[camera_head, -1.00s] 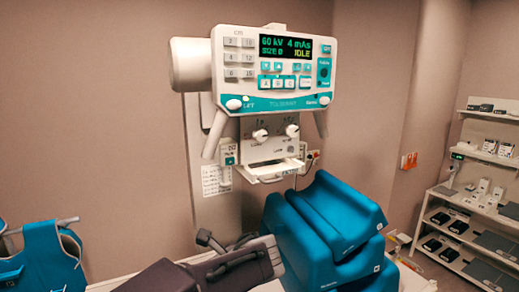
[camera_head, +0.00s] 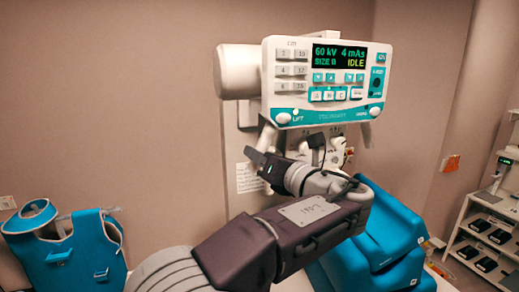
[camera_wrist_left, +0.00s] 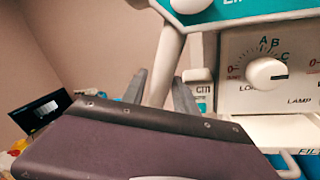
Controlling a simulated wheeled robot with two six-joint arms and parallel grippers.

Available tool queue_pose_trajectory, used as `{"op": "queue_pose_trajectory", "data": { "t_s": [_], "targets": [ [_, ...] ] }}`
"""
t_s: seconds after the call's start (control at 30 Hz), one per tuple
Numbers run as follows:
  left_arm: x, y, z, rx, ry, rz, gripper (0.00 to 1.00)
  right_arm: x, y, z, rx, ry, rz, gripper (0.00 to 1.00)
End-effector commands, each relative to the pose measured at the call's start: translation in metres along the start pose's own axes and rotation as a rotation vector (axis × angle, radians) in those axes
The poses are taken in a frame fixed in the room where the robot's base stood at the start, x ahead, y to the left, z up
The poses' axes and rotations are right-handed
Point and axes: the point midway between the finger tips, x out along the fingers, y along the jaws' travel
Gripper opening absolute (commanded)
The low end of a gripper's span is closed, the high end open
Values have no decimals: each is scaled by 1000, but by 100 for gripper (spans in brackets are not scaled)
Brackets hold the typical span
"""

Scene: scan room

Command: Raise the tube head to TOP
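The white tube head (camera_head: 250,75) hangs on the wall, its teal-and-white panel (camera_head: 315,118) facing me. The display (camera_head: 339,56) reads 60 kV, 4 mAs and IDLE. A round white knob (camera_head: 283,118) sits beside the word LIFT. A white handle bar (camera_head: 267,137) slants down from the panel's left side. My left gripper (camera_head: 261,160) is raised at this bar, below the panel. In the left wrist view its two dark fingers (camera_wrist_left: 160,86) stand apart, with the white bar (camera_wrist_left: 169,58) showing between them. Contact cannot be told. My right gripper is out of view.
Below the panel, a box has a white dial (camera_wrist_left: 267,74), partly hidden by my arm in the head view. Blue cushions (camera_head: 385,228) are stacked beneath. A blue apron (camera_head: 70,250) hangs at left. Shelves (camera_head: 485,225) stand at right.

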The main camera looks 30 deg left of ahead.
Motion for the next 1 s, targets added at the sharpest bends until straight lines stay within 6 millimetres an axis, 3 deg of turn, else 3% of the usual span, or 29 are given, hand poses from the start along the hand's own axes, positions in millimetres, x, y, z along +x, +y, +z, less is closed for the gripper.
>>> {"op": "queue_pose_trajectory", "data": {
  "t_s": [0.33, 0.47, 0.5, 1.0],
  "targets": [
    [9, 0, -1, 0, 0, -1, 35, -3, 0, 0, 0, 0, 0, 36],
    [9, 0, -1, 0, 0, -1, 2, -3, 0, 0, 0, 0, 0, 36],
    [9, 0, -1, 0, 0, -1, 0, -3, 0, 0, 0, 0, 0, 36],
    [9, 0, -1, 0, 1, -1, 0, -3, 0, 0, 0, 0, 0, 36]
  ]
}}
